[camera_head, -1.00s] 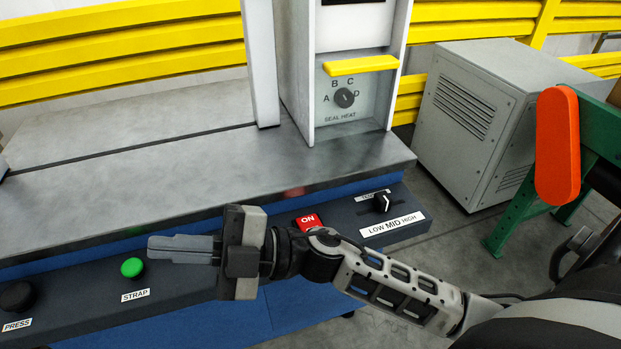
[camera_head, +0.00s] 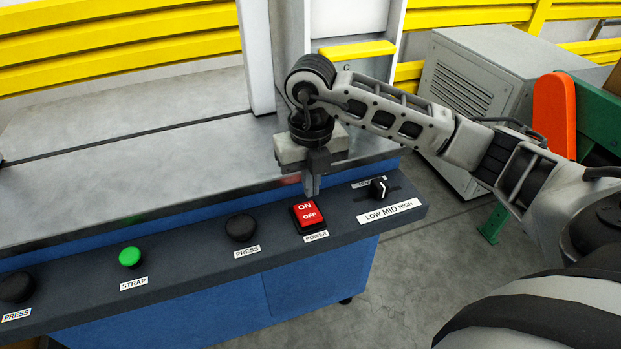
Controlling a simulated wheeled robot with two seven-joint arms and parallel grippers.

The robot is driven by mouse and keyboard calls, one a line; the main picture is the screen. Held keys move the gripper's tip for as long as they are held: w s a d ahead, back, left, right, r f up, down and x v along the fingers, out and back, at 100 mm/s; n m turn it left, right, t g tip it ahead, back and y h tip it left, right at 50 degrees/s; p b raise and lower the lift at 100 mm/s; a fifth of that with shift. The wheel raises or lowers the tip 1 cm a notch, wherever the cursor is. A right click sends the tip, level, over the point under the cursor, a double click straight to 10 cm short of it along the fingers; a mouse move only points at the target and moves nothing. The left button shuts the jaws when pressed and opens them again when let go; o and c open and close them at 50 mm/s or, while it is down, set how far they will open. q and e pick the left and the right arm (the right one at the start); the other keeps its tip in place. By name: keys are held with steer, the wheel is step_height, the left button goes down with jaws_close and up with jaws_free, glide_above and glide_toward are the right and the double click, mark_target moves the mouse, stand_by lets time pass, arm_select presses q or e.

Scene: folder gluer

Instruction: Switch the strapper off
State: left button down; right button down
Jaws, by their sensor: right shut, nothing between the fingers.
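The strapper's front panel (camera_head: 200,252) carries a red power rocker switch (camera_head: 308,216). The rocker has ON on its far half and OFF on its near half, with a POWER label below. My right gripper (camera_head: 312,193) points down just behind the rocker, over its far edge. Its fingers are shut and empty. I cannot tell whether the fingertips touch the rocker. The OFF half is uncovered. My left gripper is not in view.
On the same panel are a green STRAP button (camera_head: 130,257), a black PRESS button (camera_head: 240,228), another black button (camera_head: 16,287) and a LOW-MID-HIGH selector knob (camera_head: 379,188). The metal tabletop (camera_head: 130,185) behind is clear. A grey cabinet (camera_head: 470,85) stands at right.

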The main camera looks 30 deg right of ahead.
steer(key=b, duration=0.3)
glide_above(311, 218)
step_height(311, 218, down, 4)
steer(key=shift+f, duration=0.7)
arm_select(q)
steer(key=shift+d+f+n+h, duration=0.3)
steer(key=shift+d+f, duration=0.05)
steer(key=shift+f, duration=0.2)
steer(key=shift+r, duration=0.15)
steer(key=shift+b, duration=0.35)
arm_select(e)
steer(key=shift+f, duration=0.2)
